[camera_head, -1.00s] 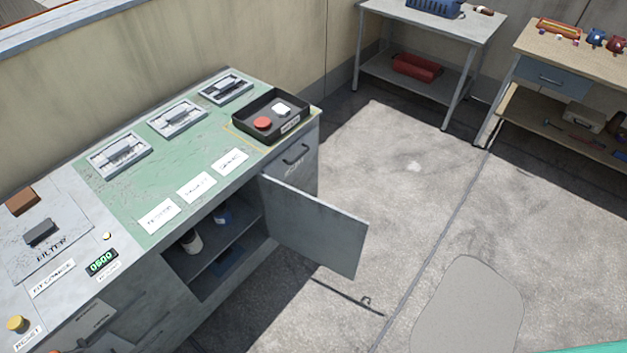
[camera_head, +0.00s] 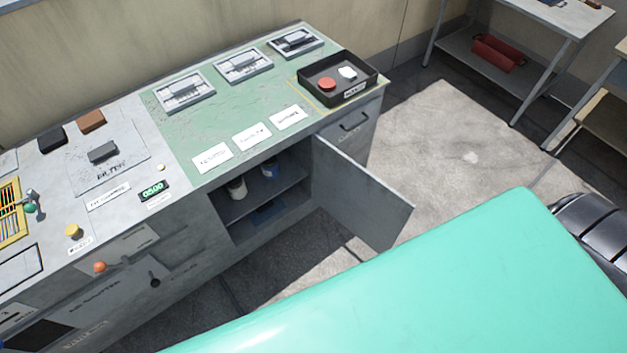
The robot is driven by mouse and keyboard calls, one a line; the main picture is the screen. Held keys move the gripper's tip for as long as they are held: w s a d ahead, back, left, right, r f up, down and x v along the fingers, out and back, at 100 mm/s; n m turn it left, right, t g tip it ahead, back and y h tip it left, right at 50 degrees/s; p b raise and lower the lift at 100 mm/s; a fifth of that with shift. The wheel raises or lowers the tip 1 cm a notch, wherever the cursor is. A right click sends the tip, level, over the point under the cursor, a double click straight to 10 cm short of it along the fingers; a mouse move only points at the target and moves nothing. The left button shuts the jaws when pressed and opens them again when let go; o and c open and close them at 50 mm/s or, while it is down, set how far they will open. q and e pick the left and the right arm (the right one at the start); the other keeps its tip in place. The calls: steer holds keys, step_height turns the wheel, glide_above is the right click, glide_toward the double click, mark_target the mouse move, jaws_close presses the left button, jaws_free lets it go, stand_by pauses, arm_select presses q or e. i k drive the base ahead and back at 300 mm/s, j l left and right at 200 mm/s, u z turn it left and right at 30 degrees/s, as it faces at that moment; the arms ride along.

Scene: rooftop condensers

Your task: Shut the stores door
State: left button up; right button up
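The stores door is a grey panel (camera_head: 358,192) on the front of the long grey bench. It stands wide open, hinged at its left edge beside the drawer section and swung out over the floor. The open cupboard (camera_head: 256,205) to its left shows a shelf with a white container (camera_head: 237,188) and a blue one (camera_head: 270,169). Neither of my grippers is in view. A large teal surface fills the lower right and hides the floor there.
The bench top (camera_head: 127,118) carries a black tray (camera_head: 338,90) with a red and a white item, grey fixtures and labels. A small table (camera_head: 562,17) with a red bin (camera_head: 498,53) stands at the back right. Floor (camera_head: 455,125) is clear beyond the door.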

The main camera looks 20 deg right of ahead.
mark_target(374, 210)
steer(key=l+u, duration=0.25)
steer(key=l, duration=0.2)
steer(key=l+u, duration=0.3)
steer(key=l, duration=0.15)
steer(key=k+l+u, duration=0.1)
steer(key=l+u, duration=0.15)
steer(key=l, duration=0.2)
steer(key=k+l+u, duration=0.1)
steer(key=l+u, duration=0.2)
steer(key=l, duration=0.15)
steer(key=k+l+u, duration=0.25)
steer(key=l, duration=0.15)
steer(key=k+l, duration=0.15)
steer(key=l, duration=0.25)
steer(key=k+l, duration=0.15)
steer(key=l, duration=0.25)
steer(key=k+l, duration=0.2)
steer(key=l, duration=0.25)
steer(key=k+l+u, duration=0.1)
steer(key=l, duration=0.3)
